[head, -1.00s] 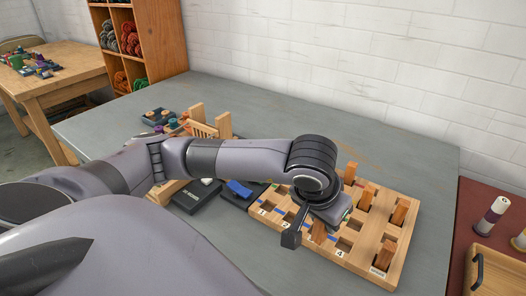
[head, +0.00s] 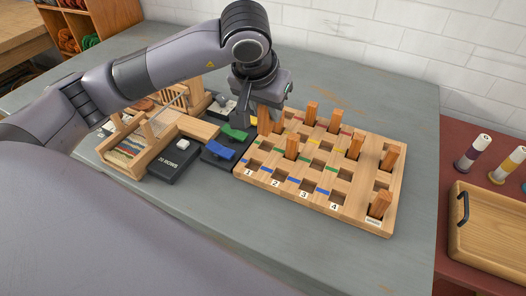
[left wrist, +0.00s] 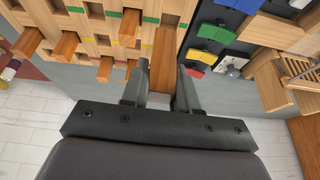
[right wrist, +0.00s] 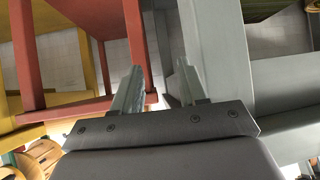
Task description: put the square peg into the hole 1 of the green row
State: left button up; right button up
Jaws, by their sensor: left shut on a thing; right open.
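The wooden board (head: 367,221) has holes in blue, green, yellow and red marked rows, with columns numbered 1 to 4. My left gripper (head: 264,106) is shut on an orange-brown square peg (head: 265,121), upright at the board's left edge near column 1. In the left wrist view the peg (left wrist: 167,88) is between the fingers. I cannot tell whether its lower end is above or inside a hole. Green hole 1 (head: 267,151) shows empty in front of the peg. A peg (head: 292,146) stands in green hole 2. My right gripper (right wrist: 157,88) is open and empty.
Several other pegs stand in the board, such as one at the back (head: 311,113) and one at the front right (head: 379,205). Blue (head: 221,152) and green (head: 234,133) pieces, a black box (head: 173,162) and a small loom (head: 140,150) stand left. The table front is clear.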

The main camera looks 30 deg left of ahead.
pick_arm(q)
jog(key=w+a+r+b, duration=0.2)
jog(key=w+r, duration=0.2)
jog(key=r, duration=0.5)
notch_tip(320, 180, down, 19)
jog(key=shift+d+f+b, duration=0.1)
jog(key=shift+b, duration=0.25)
pick_arm(e)
jog(key=shift+w+a+f, duration=0.15)
jog(key=shift+a+f, duration=0.05)
jog(key=shift+f, duration=0.25)
jog(key=shift+w+a+f, duration=0.1)
jog(key=shift+a+f, duration=0.05)
jog(key=shift+f, duration=0.25)
pick_arm(q)
jog(key=shift+f, duration=0.15)
jog(key=o, duration=1)
pick_arm(e)
jog(key=shift+f, duration=0.1)
